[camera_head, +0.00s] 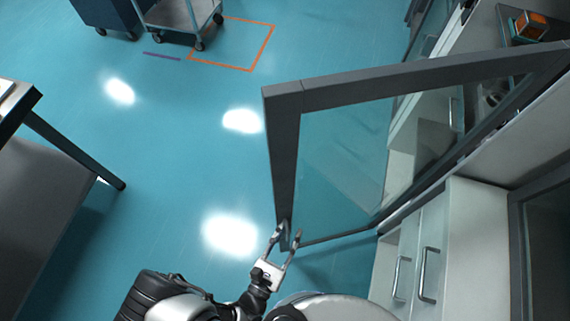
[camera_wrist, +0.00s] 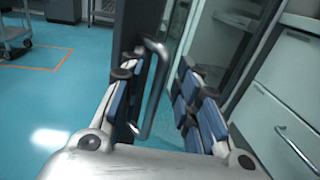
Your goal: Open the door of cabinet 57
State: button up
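The cabinet door is a grey-framed glass door (camera_head: 284,150) that stands swung wide open, out over the blue floor. In the wrist view the door frame (camera_wrist: 141,50) shows with its metal bar handle (camera_wrist: 152,95). My gripper (camera_head: 286,232) is at the lower outer corner of the door. Its two blue-padded fingers (camera_wrist: 158,95) are spread, with the handle between them. The handle is nearer the left finger, and I cannot tell whether it touches. No cabinet number is readable.
The open cabinet's shelves (camera_head: 490,90) hold small items, including an orange-topped box (camera_head: 530,25). White drawers with bar handles (camera_head: 428,275) are at the lower right. A table (camera_head: 50,200) stands at left and a cart (camera_head: 180,15) at the back. The floor between is clear.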

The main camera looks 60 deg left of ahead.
jog(key=v, duration=1.2)
dwell(0.5)
